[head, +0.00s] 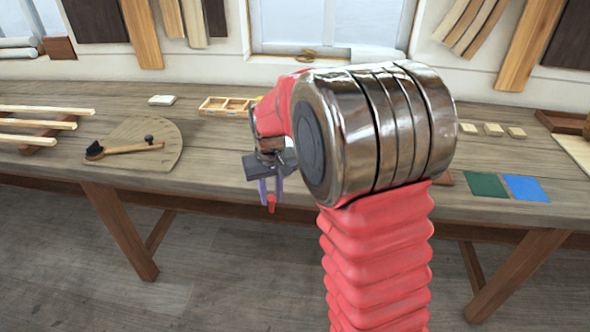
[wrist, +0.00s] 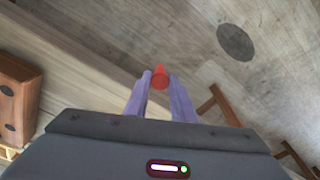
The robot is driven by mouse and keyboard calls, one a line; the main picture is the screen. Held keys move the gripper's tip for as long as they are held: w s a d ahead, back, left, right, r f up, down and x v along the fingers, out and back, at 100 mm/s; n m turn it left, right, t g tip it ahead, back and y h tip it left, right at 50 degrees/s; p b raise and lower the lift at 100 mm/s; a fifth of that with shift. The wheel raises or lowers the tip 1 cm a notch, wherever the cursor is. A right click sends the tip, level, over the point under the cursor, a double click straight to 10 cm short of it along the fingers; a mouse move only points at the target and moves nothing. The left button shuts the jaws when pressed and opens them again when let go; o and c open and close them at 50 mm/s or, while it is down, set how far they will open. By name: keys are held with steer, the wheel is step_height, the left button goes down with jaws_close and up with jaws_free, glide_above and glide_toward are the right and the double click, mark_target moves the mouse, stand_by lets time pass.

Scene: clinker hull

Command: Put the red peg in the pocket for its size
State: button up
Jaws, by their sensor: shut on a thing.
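My gripper (head: 270,195) is shut on the red peg (head: 271,204), which points down from the fingertips by the front edge of the workbench. In the wrist view my gripper (wrist: 160,80) has its two purple fingers on either side of the red peg (wrist: 160,73), with floor behind it. A reddish-brown wooden block (wrist: 20,70) with round dark pockets lies at the left of the wrist view, apart from the peg and cut off by the frame edge. I cannot tell which pocket matches the peg. My arm covers part of the bench in the head view.
Green (head: 485,185) and blue (head: 526,188) squares lie at right. Bench legs (head: 120,230) stand below.

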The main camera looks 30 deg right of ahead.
steer(key=w+a+f+n, duration=0.1)
steer(key=a+f, duration=0.3)
steer(key=a, duration=0.3)
steer(key=shift+w+a, duration=0.15)
steer(key=shift+r, duration=0.1)
